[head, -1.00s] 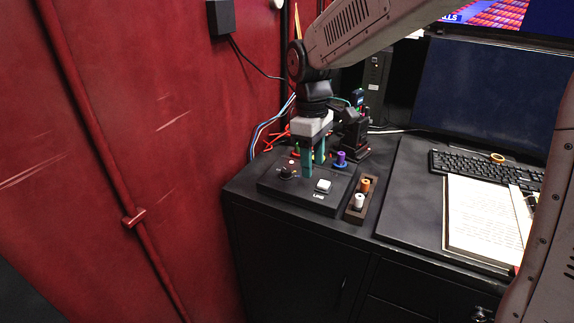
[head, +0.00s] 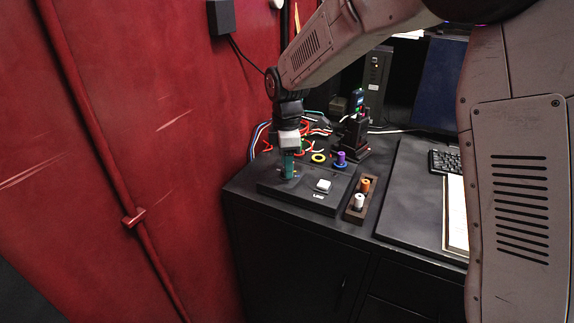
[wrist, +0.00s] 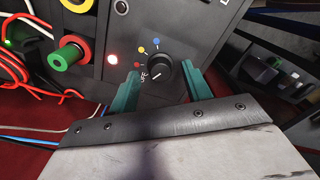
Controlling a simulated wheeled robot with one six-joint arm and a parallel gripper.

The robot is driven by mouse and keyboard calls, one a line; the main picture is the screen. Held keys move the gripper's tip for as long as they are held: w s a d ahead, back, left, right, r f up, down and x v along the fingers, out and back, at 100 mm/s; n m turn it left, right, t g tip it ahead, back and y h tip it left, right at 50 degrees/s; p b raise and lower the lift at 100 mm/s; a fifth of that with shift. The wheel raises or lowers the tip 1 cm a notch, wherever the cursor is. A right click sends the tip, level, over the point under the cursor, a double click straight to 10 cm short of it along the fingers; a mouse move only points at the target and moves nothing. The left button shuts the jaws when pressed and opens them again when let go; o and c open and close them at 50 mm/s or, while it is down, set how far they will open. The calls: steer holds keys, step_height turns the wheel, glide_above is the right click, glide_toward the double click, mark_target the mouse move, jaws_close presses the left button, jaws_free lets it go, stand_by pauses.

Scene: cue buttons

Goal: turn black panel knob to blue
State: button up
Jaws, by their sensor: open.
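The black panel (head: 310,199) lies on the dark cabinet top. Its black knob (wrist: 159,70) shows in the wrist view, with a white pointer line that seems to lean to the lower left. Blue (wrist: 156,42), yellow (wrist: 142,50) and red (wrist: 137,65) dots sit around the knob's upper and left side. My gripper (wrist: 159,75) is open, its teal fingers on either side of the knob with gaps visible. In the head view my gripper (head: 289,177) is low over the panel's left part and hides the knob.
A white button (head: 323,186) is on the panel. A holder with orange (head: 365,185) and white (head: 359,201) pegs stands to the right. A purple peg (head: 341,157) and loose wires (head: 262,138) are behind. The red wall is close on the left.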

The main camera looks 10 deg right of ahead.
steer(key=shift+f, duration=0.6)
steer(key=shift+c, duration=0.2)
steer(key=c, duration=0.9)
steer(key=shift+c, duration=0.2)
